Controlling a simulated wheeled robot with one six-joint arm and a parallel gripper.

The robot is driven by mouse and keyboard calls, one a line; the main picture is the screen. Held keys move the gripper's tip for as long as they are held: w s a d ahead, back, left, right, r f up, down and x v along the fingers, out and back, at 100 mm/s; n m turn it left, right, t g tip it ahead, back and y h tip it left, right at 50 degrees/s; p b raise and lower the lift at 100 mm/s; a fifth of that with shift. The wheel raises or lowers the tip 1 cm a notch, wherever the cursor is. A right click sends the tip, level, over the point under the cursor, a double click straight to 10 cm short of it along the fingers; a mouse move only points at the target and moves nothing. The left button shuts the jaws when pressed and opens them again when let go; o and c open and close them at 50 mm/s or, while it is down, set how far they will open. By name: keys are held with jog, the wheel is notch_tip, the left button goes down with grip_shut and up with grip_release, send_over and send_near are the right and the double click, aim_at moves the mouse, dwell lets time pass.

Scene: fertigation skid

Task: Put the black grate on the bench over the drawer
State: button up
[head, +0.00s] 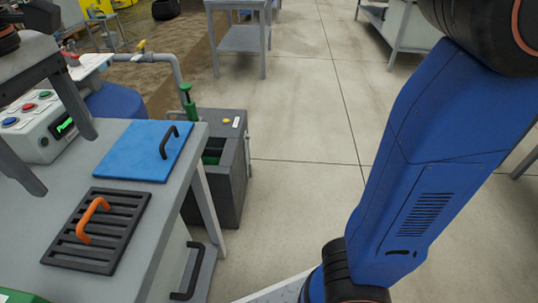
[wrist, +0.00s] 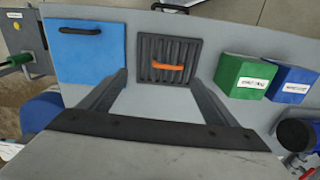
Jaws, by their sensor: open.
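The black grate (head: 120,238) lies flat on the grey bench, with an orange arched handle (head: 88,218) on top. In the wrist view the grate (wrist: 188,48) is straight ahead, beyond my fingertips. A black pull handle (head: 187,284) is on the bench's front side, by the grate; the drawer's outline is hard to make out. It also shows at the wrist view's top edge (wrist: 180,7). My gripper (head: 66,163) is open and empty above the bench, left of the grate in the head view. Its two fingers are wide apart in the wrist view (wrist: 160,79).
A blue plate (head: 130,155) with a black handle lies beside the grate. Green (wrist: 243,73) and blue (wrist: 288,80) labelled boxes stand on its other side. A control box (head: 35,125) with buttons is behind. A dark grey open-topped tank (head: 228,180) stands past the bench; open floor lies right.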

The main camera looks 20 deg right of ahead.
jog(key=w+d+f+m+t, duration=0.1)
jog(key=w+d+f+m, duration=0.1)
jog(key=d, duration=0.6)
jog(key=w+d+f+m+y, duration=0.1)
jog(key=w+d+f+m, duration=0.15)
jog(key=d, duration=0.65)
jog(key=w+d+f+m+t, duration=0.1)
jog(key=w+d+f, duration=0.15)
jog(key=d, duration=0.55)
jog(key=s+d+f+m+t, duration=0.1)
jog(key=s+d+f+m, duration=0.1)
jog(key=d+f, duration=0.2)
jog(key=s+d+f+m+t, duration=0.1)
jog(key=s+d+f+m, duration=0.1)
jog(key=d+f, duration=0.3)
jog(key=s+d+f+m+h, duration=0.1)
jog(key=s+d+f+m, duration=0.1)
jog(key=d, duration=0.8)
notch_tip(320, 180, down, 2)
jog(key=shift+s+d+f+t, duration=0.25)
jog(key=shift+s+d+t, duration=0.15)
jog(key=shift+s, duration=0.35)
